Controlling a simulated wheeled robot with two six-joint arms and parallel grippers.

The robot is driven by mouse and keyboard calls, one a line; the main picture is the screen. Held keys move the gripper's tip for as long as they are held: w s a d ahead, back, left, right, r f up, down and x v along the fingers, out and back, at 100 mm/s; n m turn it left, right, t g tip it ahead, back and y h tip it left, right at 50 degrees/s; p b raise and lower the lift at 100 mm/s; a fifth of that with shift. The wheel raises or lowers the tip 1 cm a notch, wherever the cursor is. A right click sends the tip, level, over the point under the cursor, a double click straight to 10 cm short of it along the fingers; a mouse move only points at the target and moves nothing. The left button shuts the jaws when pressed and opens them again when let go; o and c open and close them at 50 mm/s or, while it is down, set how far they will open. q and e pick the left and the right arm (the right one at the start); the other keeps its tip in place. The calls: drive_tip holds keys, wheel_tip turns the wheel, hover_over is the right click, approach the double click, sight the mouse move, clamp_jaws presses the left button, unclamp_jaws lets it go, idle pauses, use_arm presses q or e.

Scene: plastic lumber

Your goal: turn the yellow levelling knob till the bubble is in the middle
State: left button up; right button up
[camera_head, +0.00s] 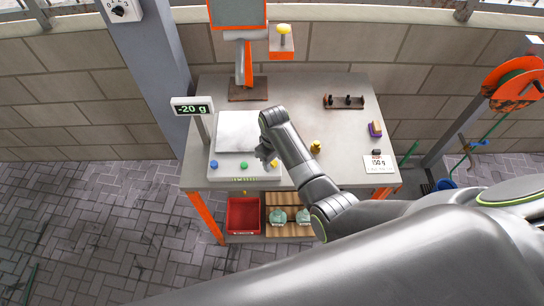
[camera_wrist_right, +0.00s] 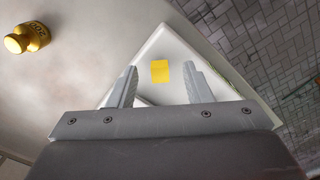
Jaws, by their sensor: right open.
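The scale (camera_head: 222,172) stands on the table's left half, with a white plate on top. Blue, green and yellow knobs sit along its front; the yellow knob (camera_head: 274,164) is at the right end. In the right wrist view, a yellow square (camera_wrist_right: 160,71), apparently this knob, shows on the scale's corner. My right gripper (camera_head: 265,155) is above the scale's right front. Its fingers are open and empty, with the yellow square showing between the fingertips (camera_wrist_right: 160,83). A yellow-green strip (camera_head: 244,179) on the scale's front edge looks like the level; its bubble is too small to tell.
A brass weight (camera_head: 315,147) stands right of my gripper and also shows in the wrist view (camera_wrist_right: 28,38). The display (camera_head: 193,107) reads -20 g. A 150 g card (camera_head: 379,164) lies at the right front. A dark weight rack (camera_head: 344,102) stands at the back.

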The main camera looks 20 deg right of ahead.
drive_tip(key=shift+s, duration=0.1)
drive_tip(key=shift+c, duration=1.2)
drive_tip(key=c, duration=0.7)
use_arm(q)
drive_tip(key=shift+s, duration=0.4)
use_arm(e)
drive_tip(key=shift+c, duration=0.2)
use_arm(q)
drive_tip(key=shift+w, duration=0.1)
use_arm(e)
drive_tip(key=shift+m, duration=0.3)
